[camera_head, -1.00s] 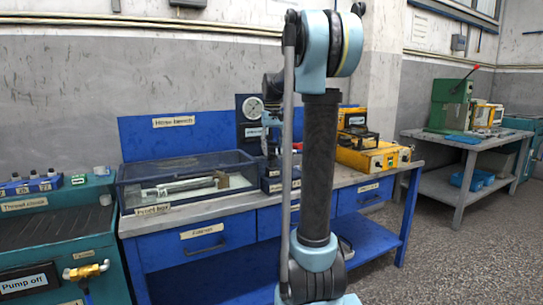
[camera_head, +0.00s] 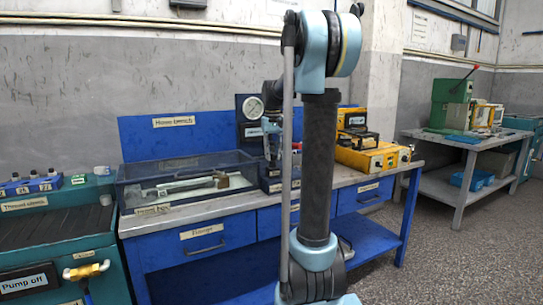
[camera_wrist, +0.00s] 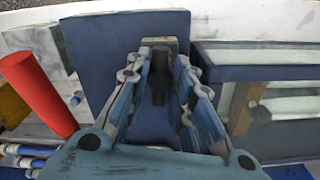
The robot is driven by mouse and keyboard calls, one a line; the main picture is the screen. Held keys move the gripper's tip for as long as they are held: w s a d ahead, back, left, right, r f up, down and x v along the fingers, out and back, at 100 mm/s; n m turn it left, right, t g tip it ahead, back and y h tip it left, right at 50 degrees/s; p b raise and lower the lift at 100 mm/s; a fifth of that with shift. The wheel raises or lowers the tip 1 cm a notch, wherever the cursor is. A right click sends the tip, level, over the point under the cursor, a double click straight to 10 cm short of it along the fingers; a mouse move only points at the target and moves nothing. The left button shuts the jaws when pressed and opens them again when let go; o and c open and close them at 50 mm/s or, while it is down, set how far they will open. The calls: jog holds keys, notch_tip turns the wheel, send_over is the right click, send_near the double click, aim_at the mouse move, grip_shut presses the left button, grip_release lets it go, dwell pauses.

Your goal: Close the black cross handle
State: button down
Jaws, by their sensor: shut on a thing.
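In the wrist view a dark, stem-like part, taken as the black cross handle (camera_wrist: 159,72), sits between the fingers of my gripper (camera_wrist: 158,48). The fingers are shut on it. Its cross shape is not clear because the fingers cover its sides. A blue panel (camera_wrist: 95,45) lies behind it. In the head view my gripper (camera_head: 272,150) is small, in front of the blue gauge panel at the back of the bench. The handle cannot be made out there.
A round gauge (camera_head: 253,108) is on the panel by my gripper. A clear-walled box (camera_head: 130,188) stands left of it on the blue bench (camera_head: 205,228). A yellow unit (camera_head: 375,160) stands to the right. A red cylinder (camera_wrist: 38,92) is close on the left in the wrist view.

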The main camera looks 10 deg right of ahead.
jog(key=m, duration=0.4)
jog(key=shift+m, duration=0.3)
jog(key=m, duration=0.4)
jog(key=shift+m, duration=0.3)
jog(key=m, duration=0.4)
jog(key=shift+m, duration=2.4)
jog(key=c, duration=1.3)
grip_release()
jog(key=shift+c, duration=0.2)
